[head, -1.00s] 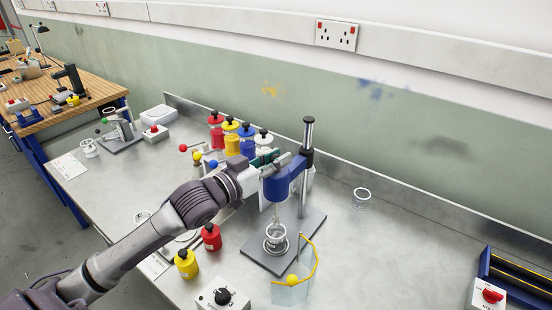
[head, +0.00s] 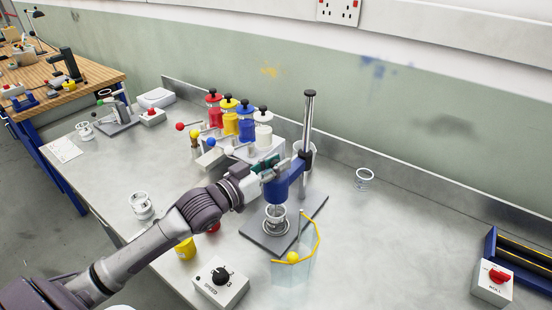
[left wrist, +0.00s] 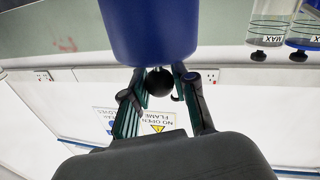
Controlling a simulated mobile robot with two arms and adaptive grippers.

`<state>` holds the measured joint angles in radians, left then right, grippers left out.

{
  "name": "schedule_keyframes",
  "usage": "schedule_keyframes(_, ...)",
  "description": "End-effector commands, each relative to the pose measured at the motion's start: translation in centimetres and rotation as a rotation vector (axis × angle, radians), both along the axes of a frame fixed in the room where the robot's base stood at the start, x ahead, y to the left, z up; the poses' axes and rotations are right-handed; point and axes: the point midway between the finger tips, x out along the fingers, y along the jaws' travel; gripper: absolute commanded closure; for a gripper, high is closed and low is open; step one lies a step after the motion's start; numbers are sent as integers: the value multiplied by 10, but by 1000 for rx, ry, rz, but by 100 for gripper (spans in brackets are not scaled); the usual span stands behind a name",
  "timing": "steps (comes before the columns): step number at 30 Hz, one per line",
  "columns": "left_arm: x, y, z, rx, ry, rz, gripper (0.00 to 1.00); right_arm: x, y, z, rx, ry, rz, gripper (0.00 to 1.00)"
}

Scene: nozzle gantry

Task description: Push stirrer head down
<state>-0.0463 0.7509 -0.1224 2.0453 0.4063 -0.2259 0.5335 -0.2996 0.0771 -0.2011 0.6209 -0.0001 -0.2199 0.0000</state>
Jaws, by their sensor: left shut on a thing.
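The stirrer head (head: 278,190) is a blue housing on an upright metal post (head: 308,115) with a dark collar. It sits low on the post, just above a small glass vessel (head: 275,225) on the grey base plate (head: 314,208). My left gripper (head: 268,167) is at the head's upper side, shut on its black ball knob. In the left wrist view the knob (left wrist: 159,82) shows between the two green-padded fingers, beside the blue housing (left wrist: 150,30). My arm hides part of the bench behind it. My right gripper is not in view.
A clear container (head: 292,275) with a yellow handle stands in front of the base plate. A speed control box (head: 220,285) is at the front.

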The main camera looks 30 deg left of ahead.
Motion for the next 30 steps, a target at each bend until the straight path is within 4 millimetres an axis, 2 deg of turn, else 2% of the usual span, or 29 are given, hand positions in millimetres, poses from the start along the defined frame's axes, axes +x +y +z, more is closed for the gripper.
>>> schedule_keyframes(1,-1,0,-6,2,14,0,100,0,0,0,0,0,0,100)
schedule_keyframes(7,-1,-1,-8,1,19,0,100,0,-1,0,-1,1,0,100)
schedule_keyframes(8,-1,-1,-8,1,19,0,70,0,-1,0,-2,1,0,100)
schedule_keyframes(12,-1,-1,-6,1,16,0,47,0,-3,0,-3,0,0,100)
schedule_keyframes(23,-3,0,-4,1,12,0,47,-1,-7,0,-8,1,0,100)
schedule_keyframes(26,-11,3,-5,1,12,0,47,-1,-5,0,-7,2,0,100)
schedule_keyframes(30,-31,10,-6,1,16,-1,47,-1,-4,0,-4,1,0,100)
